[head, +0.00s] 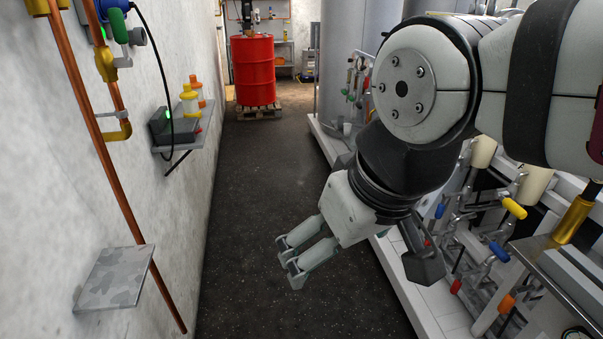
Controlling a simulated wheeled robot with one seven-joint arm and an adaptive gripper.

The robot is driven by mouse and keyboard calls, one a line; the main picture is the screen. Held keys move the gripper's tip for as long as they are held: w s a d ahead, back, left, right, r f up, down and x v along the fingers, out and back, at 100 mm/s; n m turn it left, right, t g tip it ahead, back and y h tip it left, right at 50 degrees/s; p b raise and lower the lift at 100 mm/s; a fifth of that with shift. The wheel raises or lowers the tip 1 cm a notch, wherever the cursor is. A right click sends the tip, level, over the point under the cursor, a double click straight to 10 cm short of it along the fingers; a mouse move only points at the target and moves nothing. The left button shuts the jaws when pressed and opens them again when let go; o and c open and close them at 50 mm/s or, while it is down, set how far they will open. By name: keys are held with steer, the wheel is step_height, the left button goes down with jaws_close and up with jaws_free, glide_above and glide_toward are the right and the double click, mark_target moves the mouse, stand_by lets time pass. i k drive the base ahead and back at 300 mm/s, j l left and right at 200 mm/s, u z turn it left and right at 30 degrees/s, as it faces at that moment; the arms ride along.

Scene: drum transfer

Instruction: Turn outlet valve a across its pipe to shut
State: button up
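Several valves with coloured handles sit on pipework at the lower right. I see a yellow handle (514,208), a blue handle (499,251), an orange handle (506,303) and a smaller red one (455,286). No label is readable, so I cannot tell which is outlet valve a, or whether it lies along or across its pipe. My gripper (289,257) hangs over the dark floor, left of the valves and apart from them. Nothing shows in its fingers; their gap is unclear. My arm hides part of the pipework behind it.
A red drum (253,72) stands on a wooden pallet (259,112) at the back. Copper pipes (94,130), a shelf (183,145) and a grey plate (112,279) are on the left wall. Large grey tanks (343,62) stand behind my arm. The aisle floor (262,185) is clear.

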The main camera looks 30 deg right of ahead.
mark_target(455, 288)
steer(key=k+l+z, duration=0.2)
steer(key=k+z, duration=0.2)
steer(key=k+l+z, duration=0.25)
steer(key=z, duration=0.2)
steer(key=k+l+z, duration=0.1)
steer(key=l+z, duration=0.15)
steer(key=l, duration=0.3)
steer(key=i+j+z, duration=0.2)
steer(key=j, duration=0.15)
steer(key=j+z, duration=0.2)
steer(key=j, duration=0.15)
steer(key=k+j+z, duration=0.1)
steer(key=k, duration=0.95)
steer(key=i+j, duration=0.4)
steer(key=i, duration=0.15)
steer(key=i+j+z, duration=0.1)
steer(key=i+j, duration=0.25)
steer(key=i, duration=0.25)
